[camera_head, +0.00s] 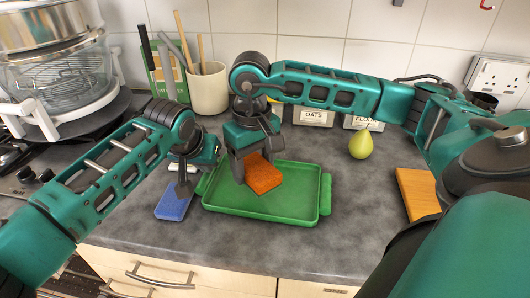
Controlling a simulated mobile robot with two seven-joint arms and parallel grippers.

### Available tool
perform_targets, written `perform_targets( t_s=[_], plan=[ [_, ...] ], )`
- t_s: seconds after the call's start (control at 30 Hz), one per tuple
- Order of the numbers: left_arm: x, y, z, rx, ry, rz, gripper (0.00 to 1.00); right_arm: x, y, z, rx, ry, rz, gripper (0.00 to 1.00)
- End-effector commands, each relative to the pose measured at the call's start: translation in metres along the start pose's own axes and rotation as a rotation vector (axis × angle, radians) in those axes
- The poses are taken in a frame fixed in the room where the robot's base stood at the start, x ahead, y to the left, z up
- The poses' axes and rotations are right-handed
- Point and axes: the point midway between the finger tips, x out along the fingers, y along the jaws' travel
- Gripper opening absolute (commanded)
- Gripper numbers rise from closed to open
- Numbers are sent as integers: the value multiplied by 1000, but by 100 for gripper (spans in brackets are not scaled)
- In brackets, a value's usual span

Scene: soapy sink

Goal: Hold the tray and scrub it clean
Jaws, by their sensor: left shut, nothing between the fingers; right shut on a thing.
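A green tray (300,203) with a raised rim and a handle at each end lies flat on the grey worktop. My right gripper (243,170) reaches down over the left part of the tray. It is shut on an orange sponge (265,176), which is tilted and at the tray's surface; whether it touches cannot be told. My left gripper (184,188) is shut and empty, just left of the tray's left handle. Its fingertips are over or beside a blue sponge (172,207) on the worktop. I see no clear dirt on the tray; my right gripper hides part of it.
A yellow-green pear (360,145) and a wooden block (418,193) are right of the tray. A utensil pot (208,90) and an OATS container (313,116) stand behind. A glass-bowled appliance (65,75) is at the back left. The worktop before the tray is clear.

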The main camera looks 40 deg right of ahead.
Motion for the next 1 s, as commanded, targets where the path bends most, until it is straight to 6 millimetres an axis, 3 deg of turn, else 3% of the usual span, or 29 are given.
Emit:
perform_targets(
  t_s=[0.27,0.63,1.0],
  plan=[
    [3,-2,4,-3,-9,-2,0,-5,0,0,0,1,0,43],
    [3,-2,4,-3,-9,-2,0,-38,0,0,0,1,0,43],
    [0,-1,2,-3,-9,-2,0,-41,0,0,0,0,0,43]
  ],
)
